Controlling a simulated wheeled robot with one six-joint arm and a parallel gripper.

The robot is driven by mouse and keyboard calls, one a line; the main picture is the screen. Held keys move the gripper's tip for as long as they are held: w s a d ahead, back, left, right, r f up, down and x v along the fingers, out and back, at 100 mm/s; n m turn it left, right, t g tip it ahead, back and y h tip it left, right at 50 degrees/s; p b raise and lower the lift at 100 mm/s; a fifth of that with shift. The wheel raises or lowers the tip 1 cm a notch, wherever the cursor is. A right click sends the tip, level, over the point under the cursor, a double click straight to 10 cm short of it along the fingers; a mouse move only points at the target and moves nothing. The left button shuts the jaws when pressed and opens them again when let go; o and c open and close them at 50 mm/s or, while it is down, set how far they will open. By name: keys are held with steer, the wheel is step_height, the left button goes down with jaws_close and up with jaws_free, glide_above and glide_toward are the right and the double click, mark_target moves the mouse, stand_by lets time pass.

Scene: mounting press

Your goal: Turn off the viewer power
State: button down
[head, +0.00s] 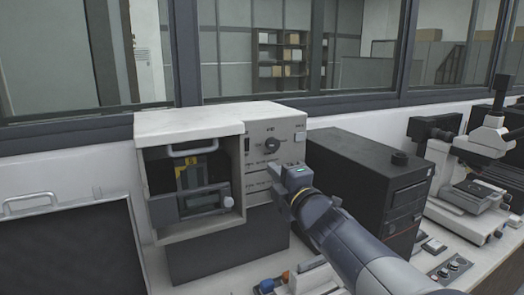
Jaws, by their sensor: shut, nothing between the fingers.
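A white and grey cabinet unit (190,124) stands on the bench with an open bay and a control panel (290,135) on its right. The panel carries a round dark knob (271,145) and a small dark switch (248,145). No label reading "viewer" is legible, so I cannot tell which control is the viewer power or whether it is on. My gripper (276,170) is shut and empty, in front of the panel's lower part, below the knob. It hides the panel's lower right. I cannot tell whether the fingertips touch the panel.
A black computer-like box (365,165) stands close to the right of my arm. Beyond it is a microscope-like instrument (475,165). A dark framed panel (70,250) with a handle is at the left. Small bench items (267,286) lie below my arm. A window wall is behind.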

stand_by(0.3)
steer(key=p, duration=0.5)
glide_toward(246, 141)
steer(key=x, duration=0.6)
steer(key=shift+w, duration=0.1)
steer(key=shift+w+a, duration=0.2)
steer(key=shift+w, duration=0.1)
steer(key=shift+w+f+b, duration=0.1)
steer(key=shift+b, duration=0.25)
